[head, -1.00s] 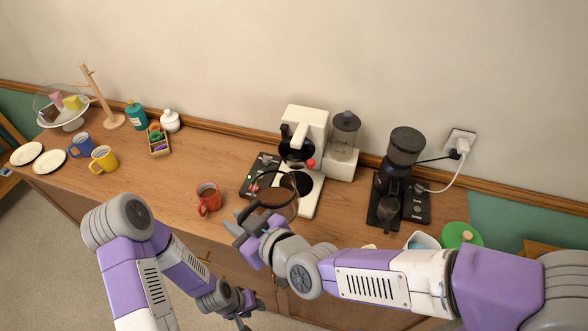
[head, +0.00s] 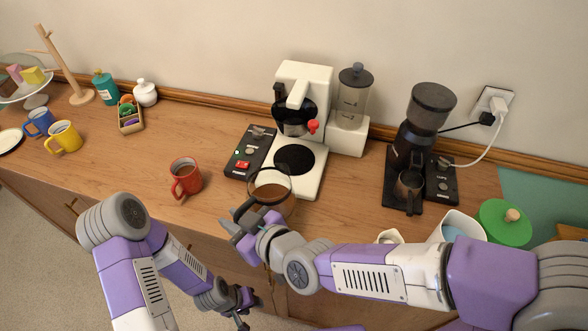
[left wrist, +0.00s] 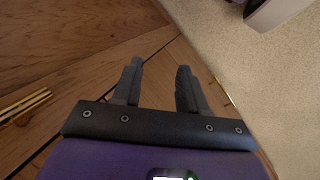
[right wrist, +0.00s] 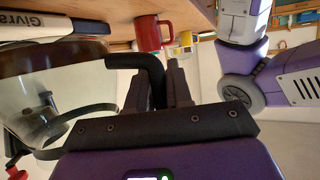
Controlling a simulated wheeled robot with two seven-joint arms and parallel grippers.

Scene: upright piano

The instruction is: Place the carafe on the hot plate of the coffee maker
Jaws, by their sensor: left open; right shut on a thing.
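The carafe (head: 278,205), a clear glass pot with brown liquid and a black handle, hangs from my right gripper (head: 238,222). The gripper is shut on the handle. The right wrist view shows the glass (right wrist: 45,85) at left and the black handle (right wrist: 140,62) at the jaws. The white coffee maker (head: 310,75) stands against the wall. Its round black hot plate (head: 293,158) is bare. In the head view the carafe is in front of and left of the plate. My left gripper (head: 243,310) is low before the cabinet; its fingers (left wrist: 159,68) are open and empty.
A red mug (head: 187,178) stands left of the coffee maker, past a dark switch panel (head: 245,165). A black grinder (head: 430,125) stands to the right. A white pitcher (head: 457,230) and green lid (head: 503,222) sit at the front right.

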